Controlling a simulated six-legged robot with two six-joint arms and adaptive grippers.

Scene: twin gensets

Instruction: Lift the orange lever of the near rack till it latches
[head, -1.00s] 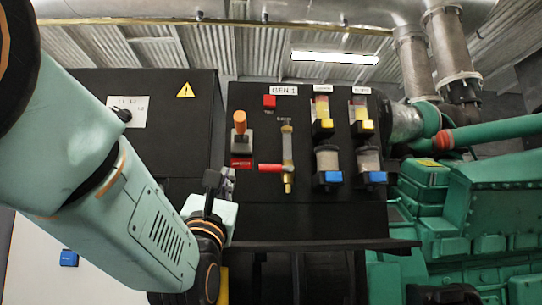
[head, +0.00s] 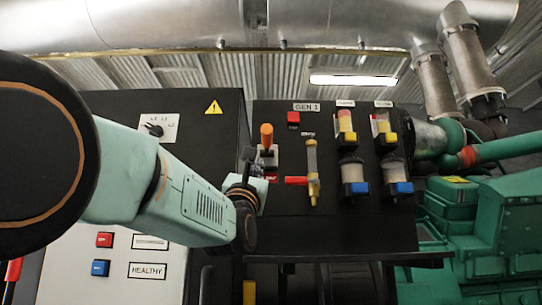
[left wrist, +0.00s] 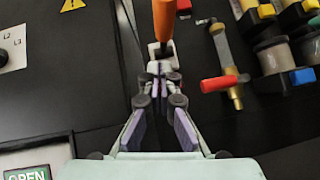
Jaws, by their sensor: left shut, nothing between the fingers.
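The orange lever (head: 267,135) stands upright on the black panel marked GEN 1, above a pale base plate. It also shows in the left wrist view (left wrist: 166,22), at top centre. My left gripper (head: 257,166) is just below the orange handle, in front of the lever's base. In the left wrist view its fingers (left wrist: 159,70) are shut with nothing between them, and their tips point at the lever's base, which they partly hide. I cannot tell whether they touch it. My right gripper is not in view.
Right of the lever are a red-handled brass valve (head: 313,180) and several sight bowls with yellow and blue parts (head: 354,178). A red button (head: 293,118) sits above. A black cabinet (head: 215,140) stands left, green machinery (head: 505,215) right, and a dark ledge below.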

